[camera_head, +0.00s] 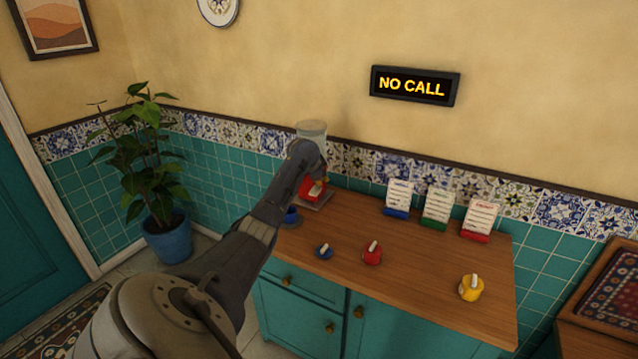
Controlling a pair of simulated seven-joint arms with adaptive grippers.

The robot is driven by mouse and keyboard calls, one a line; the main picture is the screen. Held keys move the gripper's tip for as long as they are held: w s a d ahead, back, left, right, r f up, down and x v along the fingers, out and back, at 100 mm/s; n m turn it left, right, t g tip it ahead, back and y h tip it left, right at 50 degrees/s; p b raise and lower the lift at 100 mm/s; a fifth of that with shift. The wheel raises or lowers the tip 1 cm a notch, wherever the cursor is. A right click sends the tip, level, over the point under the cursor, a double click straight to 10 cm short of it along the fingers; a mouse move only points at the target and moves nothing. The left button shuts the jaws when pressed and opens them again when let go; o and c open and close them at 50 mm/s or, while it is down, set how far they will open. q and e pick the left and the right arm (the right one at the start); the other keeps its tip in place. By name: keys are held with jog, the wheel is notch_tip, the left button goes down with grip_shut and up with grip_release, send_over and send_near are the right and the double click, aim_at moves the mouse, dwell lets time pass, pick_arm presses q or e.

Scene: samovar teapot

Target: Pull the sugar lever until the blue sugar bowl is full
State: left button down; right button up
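The sugar dispenser, with a clear jar (311,129) on top and a red body (308,191), stands at the back left of the wooden counter. A pale lever-like piece (317,188) shows on its front. My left gripper (321,174) is right at the dispenser, in front of its upper part; its fingers are too small and dark to tell open from shut, or whether they touch the lever. A blue bowl-like item (291,216) sits just left of the dispenser, partly hidden by my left arm; its fill cannot be seen. My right gripper is not in view.
On the counter (420,265) stand small blue (324,252), red (372,256) and yellow (470,291) containers with pale upright pieces. Blue, green and red card holders (436,209) line the back. A wall sign (414,86) reads "NO CALL".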

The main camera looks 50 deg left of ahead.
pick_arm(q)
jog(key=shift+f, duration=0.6)
dwell(0.4)
jog(key=shift+r, duration=0.2)
jog(key=shift+w+r, duration=0.1)
jog(key=shift+r, duration=1.7)
jog(key=shift+r, duration=0.1)
jog(key=shift+w+a+r, duration=0.1)
jog(key=shift+w+r, duration=0.05)
jog(key=shift+r, duration=2.25)
jog(key=shift+w, duration=0.1)
